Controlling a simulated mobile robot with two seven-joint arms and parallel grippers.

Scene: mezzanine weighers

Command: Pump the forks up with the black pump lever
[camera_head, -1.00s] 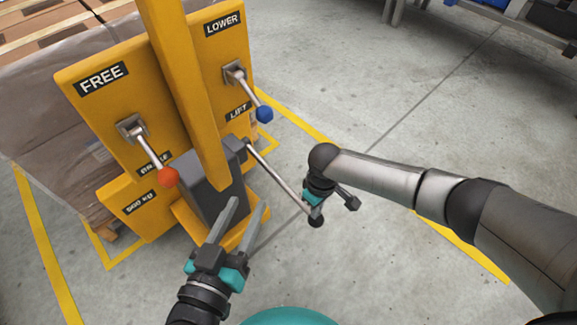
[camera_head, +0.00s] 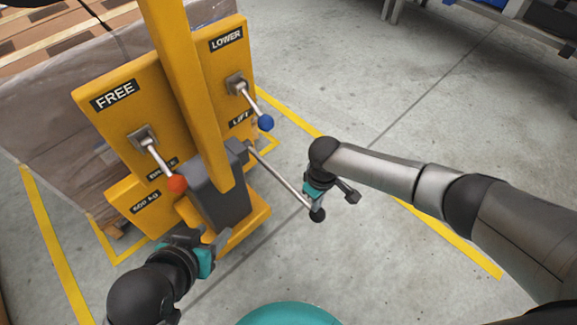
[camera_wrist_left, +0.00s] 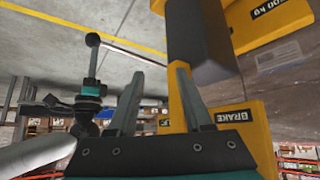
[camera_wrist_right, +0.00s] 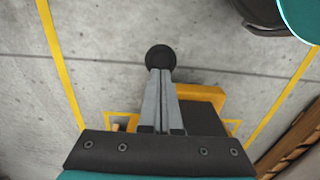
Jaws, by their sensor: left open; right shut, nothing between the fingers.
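The pump lever (camera_head: 283,180) is a metal rod with a black knob (camera_head: 317,214), slanting down to the right from the grey pump block (camera_head: 222,200) on the yellow stacker. My right gripper (camera_head: 316,205) is at the knob end. In the right wrist view its fingers (camera_wrist_right: 162,88) are closed together, with the knob (camera_wrist_right: 161,57) just beyond their tips; I cannot tell whether they touch. My left gripper (camera_head: 215,243) is low in front of the stacker base, left of the lever. In the left wrist view its fingers (camera_wrist_left: 157,95) are apart and empty.
A lever with an orange knob (camera_head: 177,183) and one with a blue knob (camera_head: 265,122) stick out of the yellow panel (camera_head: 115,125). A wrapped load (camera_head: 50,130) stands behind it. The floor right of the stacker is clear.

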